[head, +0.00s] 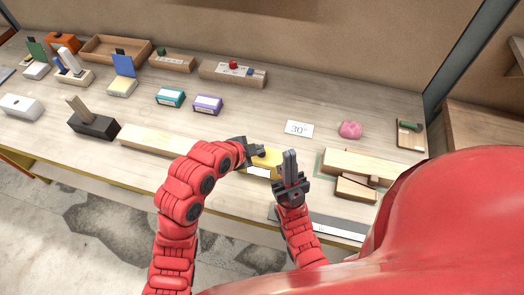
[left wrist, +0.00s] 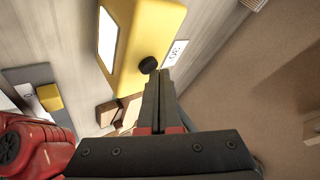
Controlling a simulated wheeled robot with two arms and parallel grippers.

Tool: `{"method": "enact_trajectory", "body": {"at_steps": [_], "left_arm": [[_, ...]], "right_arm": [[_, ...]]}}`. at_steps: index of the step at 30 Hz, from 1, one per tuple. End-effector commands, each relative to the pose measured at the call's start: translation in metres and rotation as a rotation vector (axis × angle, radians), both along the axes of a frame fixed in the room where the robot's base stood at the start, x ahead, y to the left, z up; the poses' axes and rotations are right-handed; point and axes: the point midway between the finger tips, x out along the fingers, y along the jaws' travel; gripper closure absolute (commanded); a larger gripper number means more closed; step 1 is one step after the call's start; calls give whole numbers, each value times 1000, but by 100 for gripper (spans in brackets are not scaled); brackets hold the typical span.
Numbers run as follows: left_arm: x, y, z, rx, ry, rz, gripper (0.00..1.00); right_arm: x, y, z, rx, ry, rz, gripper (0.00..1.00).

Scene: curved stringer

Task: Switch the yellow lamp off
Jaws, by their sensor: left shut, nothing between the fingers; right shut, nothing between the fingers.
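The yellow lamp (head: 268,157) is a box with a white front panel near the front of the table, partly hidden by my grippers. In the left wrist view the lamp (left wrist: 150,35) fills the upper middle, its panel (left wrist: 107,38) bright white. A round black knob (left wrist: 148,65) sits on the lamp's side. My left gripper (head: 260,150) is shut and empty at the lamp's back edge. Its fingertips (left wrist: 158,72) are right by the knob; I cannot tell whether they touch. My right gripper (head: 290,154) is shut and empty, upright just right of the lamp.
Wooden blocks (head: 345,165) lie on a green mat to the right. A "30°" card (head: 299,129) and a pink lump (head: 350,130) lie behind. A long wooden bar (head: 150,138) lies to the left. Teal (head: 170,97) and purple (head: 208,104) boxes stand farther back.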

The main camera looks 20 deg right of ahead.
Motion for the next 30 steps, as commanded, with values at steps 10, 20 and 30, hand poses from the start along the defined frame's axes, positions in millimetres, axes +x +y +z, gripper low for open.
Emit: {"method": "enact_trajectory", "body": {"at_steps": [10, 20, 30], "left_arm": [[0, 0, -3, 0, 0, 0, 100], [0, 0, -3, 0, 0, 0, 100], [1, 0, 10, -1, -1, 2, 100]], "right_arm": [[0, 0, -4, 0, 0, 0, 100], [0, 0, -6, 0, 0, 0, 100], [0, 0, -9, 0, 0, 0, 100]]}}
